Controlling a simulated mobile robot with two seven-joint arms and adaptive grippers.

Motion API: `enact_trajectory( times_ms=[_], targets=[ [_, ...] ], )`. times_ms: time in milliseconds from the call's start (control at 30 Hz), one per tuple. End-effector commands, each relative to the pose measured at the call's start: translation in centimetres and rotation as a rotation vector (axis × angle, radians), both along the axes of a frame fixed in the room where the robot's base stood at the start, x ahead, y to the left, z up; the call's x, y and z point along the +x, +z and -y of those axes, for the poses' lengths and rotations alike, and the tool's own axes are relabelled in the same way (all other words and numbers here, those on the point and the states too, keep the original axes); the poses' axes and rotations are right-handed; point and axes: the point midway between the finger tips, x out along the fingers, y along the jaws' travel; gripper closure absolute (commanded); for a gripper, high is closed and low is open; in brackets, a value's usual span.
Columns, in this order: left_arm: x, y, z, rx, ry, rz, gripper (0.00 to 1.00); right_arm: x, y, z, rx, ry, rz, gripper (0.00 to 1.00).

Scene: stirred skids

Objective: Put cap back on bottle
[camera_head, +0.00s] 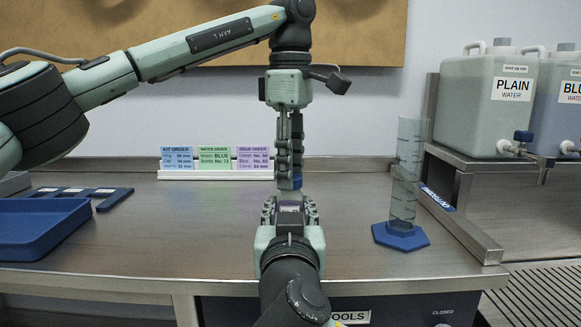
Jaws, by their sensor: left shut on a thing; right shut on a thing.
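My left gripper (290,178) points straight down above my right gripper (290,206). It is shut on a small blue piece, which looks like the cap (297,183), at its fingertips. The cap is right over the bottle. I cannot tell whether they touch or whether a small gap is left between them.
A clear measuring cylinder (404,180) on a blue base (401,237) stands to the right. Water containers (500,103) sit on a raised metal shelf (470,163). A blue tray (38,228) is at the left. Order cards (214,158) stand at the back. The bench (140,230) between is clear.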

Motion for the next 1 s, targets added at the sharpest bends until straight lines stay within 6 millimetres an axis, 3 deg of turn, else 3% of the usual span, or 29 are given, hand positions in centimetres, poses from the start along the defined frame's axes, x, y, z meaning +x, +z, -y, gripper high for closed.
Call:
enact_trajectory(
  times_ms=[100, 233, 267, 400, 733, 1000],
  targets=[
    [0.0, 0.0, 0.0, 0.001, -0.17, 0.001, 0.77, 0.0, -0.1, 0.0, 0.0, -0.001, -0.002, 1.0],
    [0.0, 0.0, 0.0, 0.001, -0.16, 0.001, 0.77, 0.0, -0.1, 0.0, -0.001, -0.001, -0.002, 1.0],
    [0.0, 0.0, 0.0, 0.001, -0.16, 0.001, 0.63, 0.0, -0.1, 0.0, -0.001, -0.001, -0.002, 1.0],
    [0.0, 0.0, 0.0, 0.001, -0.159, 0.001, 0.46, 0.0, -0.1, 0.0, -0.001, -0.001, -0.002, 1.0],
    [0.0, 0.4, 0.0, 0.001, -0.157, 0.002, 0.45, 0.0, -0.1, 0.0, -0.001, -0.001, -0.002, 1.0],
    [0.0, 3.7, 0.0, -0.001, -0.156, 0.002, 0.45, 0.0, -0.1, 0.0, -0.001, -0.001, -0.002, 1.0]
  ],
)
